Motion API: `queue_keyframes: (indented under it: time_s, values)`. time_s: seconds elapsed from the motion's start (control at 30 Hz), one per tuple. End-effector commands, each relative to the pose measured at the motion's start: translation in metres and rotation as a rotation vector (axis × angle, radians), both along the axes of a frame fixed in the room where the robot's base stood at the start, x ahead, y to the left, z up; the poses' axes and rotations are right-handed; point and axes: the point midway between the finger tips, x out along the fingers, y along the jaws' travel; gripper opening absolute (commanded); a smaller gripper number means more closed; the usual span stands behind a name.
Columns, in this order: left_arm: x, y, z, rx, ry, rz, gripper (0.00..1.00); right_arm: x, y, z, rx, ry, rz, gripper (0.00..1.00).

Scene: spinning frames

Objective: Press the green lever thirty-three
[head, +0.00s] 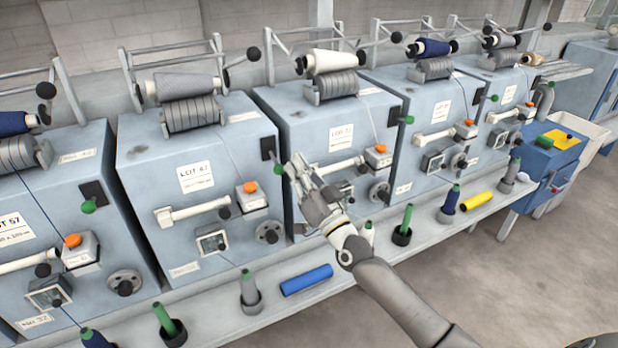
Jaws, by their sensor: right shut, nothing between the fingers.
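A row of blue-grey spinning frames carries green levers on dark plates. The second machine (140,150) from the left has its green lever (278,169) at the right side of its front. Its lower plate is too small to read surely; the leftmost machine's plate appears to read 32. My right gripper (297,166) is shut and empty, its fingertips just right of that lever in the picture. I cannot tell whether they touch it. Another green lever (88,206) is on the leftmost machine, and one (409,120) on the third. My left gripper is not in view.
A ledge (345,285) below the machines holds a blue tube (306,280), a yellow tube (482,201) and several upright bobbins. Orange buttons and white handles stick out of the fronts.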

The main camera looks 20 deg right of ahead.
Motion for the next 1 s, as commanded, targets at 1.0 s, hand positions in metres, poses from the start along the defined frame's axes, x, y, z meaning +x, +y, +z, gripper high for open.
queue_keyframes:
  time_s: [1.0]
  values:
    - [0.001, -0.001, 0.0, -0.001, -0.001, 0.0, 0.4, -0.101, -0.014, -0.043, -0.001, 0.0, 0.001, 0.0]
